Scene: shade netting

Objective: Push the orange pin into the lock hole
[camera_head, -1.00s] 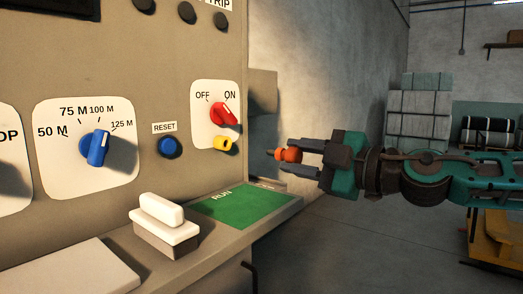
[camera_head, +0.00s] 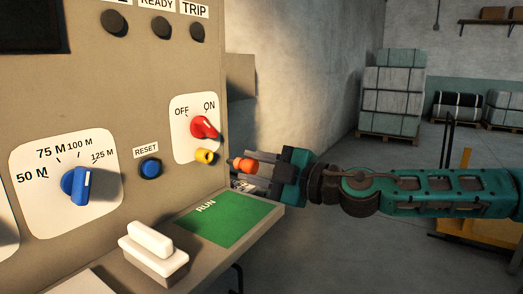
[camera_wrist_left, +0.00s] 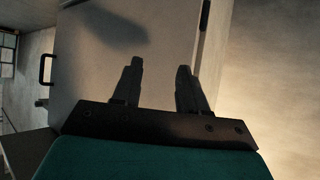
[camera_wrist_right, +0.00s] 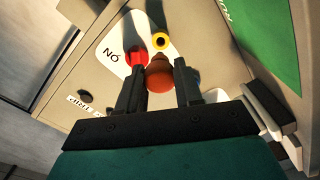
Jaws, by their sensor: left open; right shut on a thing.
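The orange pin (camera_head: 243,164) is held in my right gripper (camera_head: 262,168), its tip pointing left toward the panel. The yellow ring of the lock hole (camera_head: 205,156) sits on the white plate just below the red ON/OFF switch (camera_head: 205,128). The pin is a short way to the right of the ring and apart from it. In the right wrist view the pin (camera_wrist_right: 160,74) is between the fingers, with the yellow lock hole (camera_wrist_right: 160,41) just beyond its tip. My left gripper (camera_wrist_left: 158,82) is open and empty in the left wrist view, facing a plain pale surface.
The panel also has a blue dial (camera_head: 78,186) and a blue reset button (camera_head: 151,168). A white-handled block (camera_head: 155,250) and the green RUN area (camera_head: 222,219) are on the ledge below. Stacked wrapped bales (camera_head: 392,95) stand far behind.

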